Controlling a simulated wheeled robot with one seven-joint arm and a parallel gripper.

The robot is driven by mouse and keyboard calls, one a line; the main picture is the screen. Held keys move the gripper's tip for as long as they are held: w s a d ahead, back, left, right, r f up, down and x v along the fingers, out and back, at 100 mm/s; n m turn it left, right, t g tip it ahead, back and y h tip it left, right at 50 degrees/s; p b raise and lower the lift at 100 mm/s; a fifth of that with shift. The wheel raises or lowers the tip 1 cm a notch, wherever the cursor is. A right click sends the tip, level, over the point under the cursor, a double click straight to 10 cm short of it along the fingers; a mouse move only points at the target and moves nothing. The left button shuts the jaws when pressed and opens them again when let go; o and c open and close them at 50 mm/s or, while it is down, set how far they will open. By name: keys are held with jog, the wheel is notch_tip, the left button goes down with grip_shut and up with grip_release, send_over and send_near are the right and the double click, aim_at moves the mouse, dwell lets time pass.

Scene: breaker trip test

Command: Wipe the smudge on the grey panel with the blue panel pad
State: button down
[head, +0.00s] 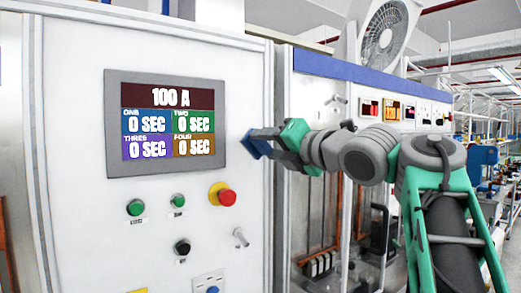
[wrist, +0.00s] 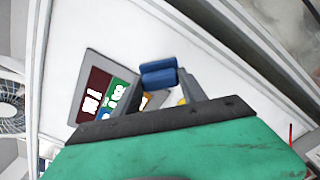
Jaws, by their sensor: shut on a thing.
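My gripper (head: 268,137) is shut on the blue panel pad (head: 256,146), which sticks out to the left of the fingers. In the wrist view the pad (wrist: 158,74) shows as a blue block between the fingertips of my gripper (wrist: 165,84). The grey-framed display panel (head: 112,130) is on the white cabinet front, left of the pad in the head view. It also shows in the wrist view (wrist: 84,72), partly hidden by my gripper. The pad appears to be right of its frame; I cannot tell whether it touches the cabinet. I cannot make out a smudge.
The white cabinet front (head: 75,215) carries green buttons (head: 135,207), a red emergency button (head: 227,197), a black knob (head: 182,248) and a small metal toggle (head: 241,237) below the display. An open cabinet bay and a fan (head: 384,32) are to the right.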

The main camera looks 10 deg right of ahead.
jog(key=shift+s+d, duration=0.1)
jog(key=shift+s, duration=0.3)
jog(key=shift+b+v, duration=0.3)
jog(key=shift+v, duration=1.2)
